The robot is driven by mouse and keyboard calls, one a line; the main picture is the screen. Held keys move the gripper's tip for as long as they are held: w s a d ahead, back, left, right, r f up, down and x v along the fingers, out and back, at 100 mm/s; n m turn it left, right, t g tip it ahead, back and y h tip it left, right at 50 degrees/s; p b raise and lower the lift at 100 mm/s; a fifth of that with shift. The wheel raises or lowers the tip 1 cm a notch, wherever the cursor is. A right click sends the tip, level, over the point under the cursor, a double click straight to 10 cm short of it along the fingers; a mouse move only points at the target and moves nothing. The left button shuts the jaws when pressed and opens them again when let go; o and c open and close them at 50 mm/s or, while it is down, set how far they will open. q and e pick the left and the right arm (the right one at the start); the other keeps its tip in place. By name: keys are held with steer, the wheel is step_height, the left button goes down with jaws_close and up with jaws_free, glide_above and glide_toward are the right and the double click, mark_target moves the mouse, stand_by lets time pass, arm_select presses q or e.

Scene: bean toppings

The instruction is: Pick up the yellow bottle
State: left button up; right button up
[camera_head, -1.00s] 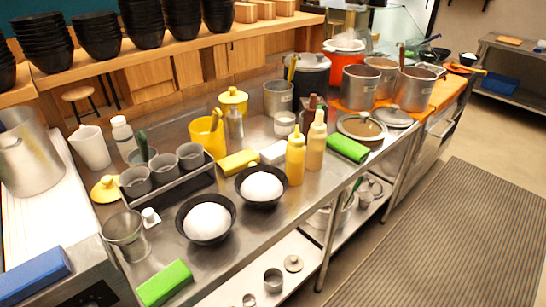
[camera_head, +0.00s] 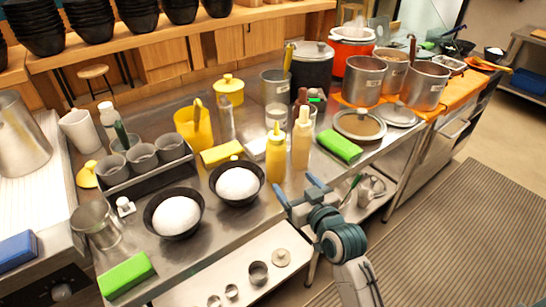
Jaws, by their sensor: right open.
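The yellow bottle (camera_head: 276,156) stands upright near the front edge of the steel counter. A paler, tan squeeze bottle (camera_head: 301,143) stands just to its right, close beside it. My right gripper (camera_head: 297,190) is in front of the counter edge, below and slightly right of the yellow bottle. Its two fingers are spread and nothing is between them. It looks apart from the bottle. My left gripper is out of view.
A black bowl with a white mound (camera_head: 237,183) sits left of the yellow bottle, with another bowl (camera_head: 174,215) further left. A green block (camera_head: 339,146) lies right of the bottles. A yellow block (camera_head: 221,153) and steel pots (camera_head: 363,80) stand behind.

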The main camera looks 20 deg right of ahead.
mark_target(281, 153)
steer(key=shift+t, duration=0.6)
steer(key=w+r, duration=0.1)
steer(key=w, duration=0.1)
steer(key=w+r, duration=0.1)
steer(key=w, duration=0.1)
steer(key=w+a+r+p, duration=0.1)
steer(key=w, duration=0.1)
steer(key=shift+w, duration=0.15)
steer(key=shift+w+f, duration=0.1)
steer(key=shift+w, duration=0.4)
steer(key=w, duration=0.1)
steer(key=w+p, duration=0.1)
steer(key=w, duration=0.1)
steer(key=w+p, duration=0.1)
steer(key=shift+w+a+r, duration=0.2)
steer(key=shift+a+r, duration=0.05)
steer(key=shift+r, duration=0.1)
steer(key=shift+w, duration=0.2)
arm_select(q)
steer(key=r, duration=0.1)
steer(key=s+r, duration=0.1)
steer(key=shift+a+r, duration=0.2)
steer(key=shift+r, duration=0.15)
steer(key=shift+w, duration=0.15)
arm_select(e)
steer(key=c, duration=0.8)
